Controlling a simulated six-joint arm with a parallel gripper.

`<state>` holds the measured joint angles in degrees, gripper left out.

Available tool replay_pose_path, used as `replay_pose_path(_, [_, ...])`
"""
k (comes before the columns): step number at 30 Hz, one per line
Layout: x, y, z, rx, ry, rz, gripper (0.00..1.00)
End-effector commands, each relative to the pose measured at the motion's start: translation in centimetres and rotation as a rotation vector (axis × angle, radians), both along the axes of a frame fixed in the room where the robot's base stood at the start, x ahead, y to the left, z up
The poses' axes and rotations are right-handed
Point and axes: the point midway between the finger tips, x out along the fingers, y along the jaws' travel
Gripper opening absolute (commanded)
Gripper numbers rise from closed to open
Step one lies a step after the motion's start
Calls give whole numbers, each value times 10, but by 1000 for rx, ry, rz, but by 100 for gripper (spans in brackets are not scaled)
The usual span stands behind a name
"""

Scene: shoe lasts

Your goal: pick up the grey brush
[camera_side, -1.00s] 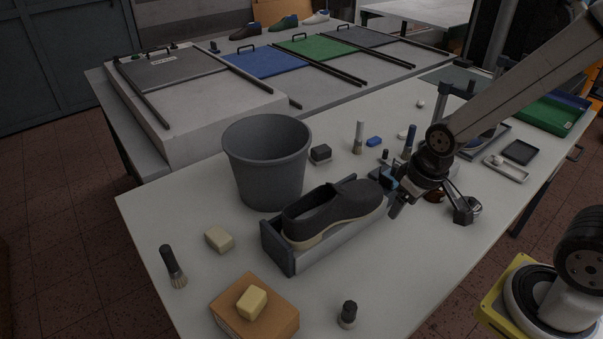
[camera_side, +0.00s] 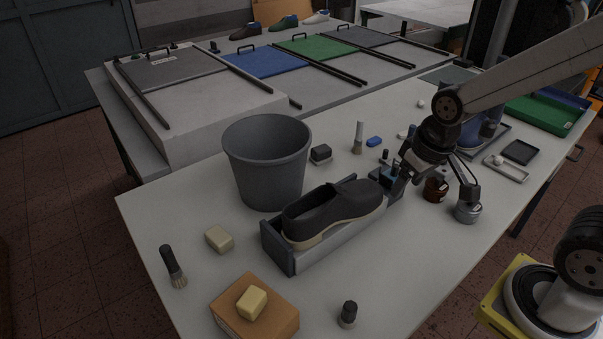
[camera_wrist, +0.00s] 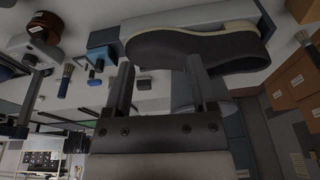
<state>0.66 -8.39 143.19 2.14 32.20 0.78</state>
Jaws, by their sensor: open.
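A brush with a light grey handle (camera_side: 359,136) stands upright, bristles down, behind the shoe and right of the bin in the side view. It is the palest-handled brush there. My gripper (camera_side: 431,194) is open and empty, in front and to the right of that brush, over the area beside the shoe's holder. In the wrist view my gripper (camera_wrist: 158,65) shows two spread fingers with nothing between them.
A dark shoe (camera_side: 335,210) sits in a holder (camera_side: 278,250) left of my gripper. A grey bin (camera_side: 267,165) stands behind it. A brown jar (camera_side: 436,190) and a silver-grey jar (camera_side: 467,211) are close to my fingers.

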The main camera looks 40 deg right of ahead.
Motion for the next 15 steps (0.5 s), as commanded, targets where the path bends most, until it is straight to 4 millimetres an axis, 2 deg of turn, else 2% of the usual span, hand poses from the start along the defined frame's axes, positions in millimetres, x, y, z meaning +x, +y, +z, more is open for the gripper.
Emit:
replay_pose_path(10, [20,-1,-1,134,22,-232,73])
replay_pose_path(15, [37,-3,-1,238,37,-409,73])
